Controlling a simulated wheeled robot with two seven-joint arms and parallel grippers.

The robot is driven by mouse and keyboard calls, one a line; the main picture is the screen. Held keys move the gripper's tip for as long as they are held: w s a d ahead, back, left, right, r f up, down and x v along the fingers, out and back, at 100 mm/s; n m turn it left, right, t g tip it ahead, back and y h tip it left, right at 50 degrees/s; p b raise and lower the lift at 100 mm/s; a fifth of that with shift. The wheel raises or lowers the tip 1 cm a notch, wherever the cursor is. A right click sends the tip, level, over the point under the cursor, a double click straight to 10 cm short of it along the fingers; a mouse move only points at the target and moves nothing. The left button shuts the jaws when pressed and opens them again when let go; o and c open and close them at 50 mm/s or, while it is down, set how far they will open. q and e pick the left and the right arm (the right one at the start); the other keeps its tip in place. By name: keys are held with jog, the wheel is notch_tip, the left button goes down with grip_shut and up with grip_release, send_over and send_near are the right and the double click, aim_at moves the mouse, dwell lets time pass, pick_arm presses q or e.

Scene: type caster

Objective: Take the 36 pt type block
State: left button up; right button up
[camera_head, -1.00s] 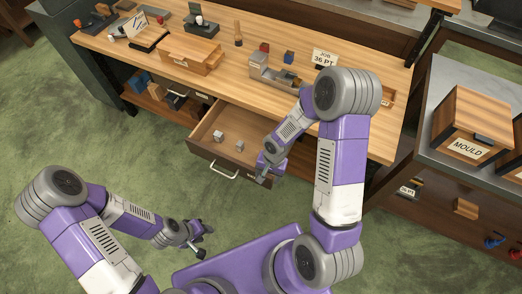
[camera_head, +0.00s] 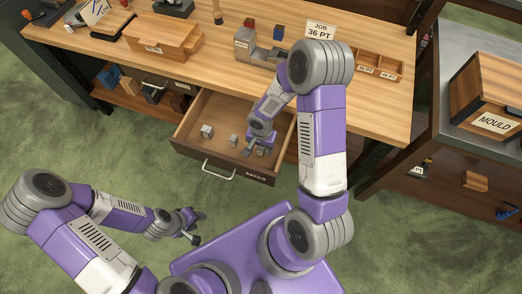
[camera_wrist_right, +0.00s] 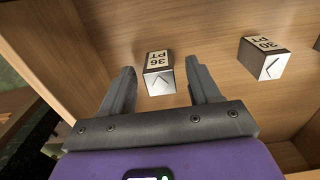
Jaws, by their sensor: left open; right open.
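The 36 pt type block (camera_wrist_right: 159,73) is a small metal block with a cream "36 PT" label. In the right wrist view it lies on the wooden drawer floor between the spread fingers of my right gripper (camera_wrist_right: 161,70), with gaps visible on both sides. In the head view my right gripper (camera_head: 258,147) is low inside the open drawer (camera_head: 222,158), near its right end, and largely hides this block. My left gripper (camera_head: 192,226) is open and empty, out over the green floor left of my base.
A "30 PT" block (camera_wrist_right: 261,58) lies beside the 36 pt one, also seen in the head view (camera_head: 233,140). A third block (camera_head: 207,131) is further left. Drawer walls surround the right gripper. A "JOB 36 PT" card (camera_head: 319,30) stands on the bench.

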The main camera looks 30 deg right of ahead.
jog(key=shift+f, duration=0.6)
jog(key=c, duration=1)
jog(key=shift+w+r, duration=0.1)
